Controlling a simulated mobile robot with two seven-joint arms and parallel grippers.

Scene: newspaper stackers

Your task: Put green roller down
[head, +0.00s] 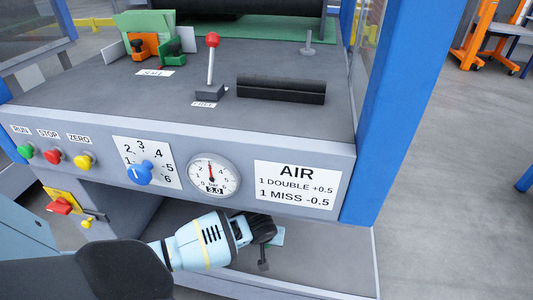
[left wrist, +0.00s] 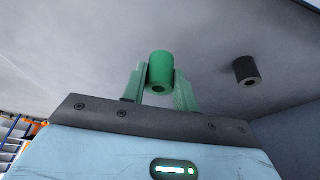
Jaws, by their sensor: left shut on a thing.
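The green roller (left wrist: 160,68) is a short green cylinder with a dark hole in its end. It sits between the two green fingers of my left gripper (left wrist: 159,88) in the left wrist view. The gripper is shut on it. In the head view my left gripper (head: 277,236) is low in front of the machine, below the panel marked AIR, over a grey lower surface. The roller cannot be made out clearly there. A dark roller (left wrist: 246,70) with a hole in its end is to the right of the green one, apart from it. My right gripper is not in view.
The panel (head: 235,210) with gauge, dial and buttons overhangs my left arm. A blue post (head: 395,110) stands at the right. On the worktop are a red-knobbed lever (head: 212,62), a black block (head: 281,88) and orange (head: 143,46) and green (head: 173,52) pieces.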

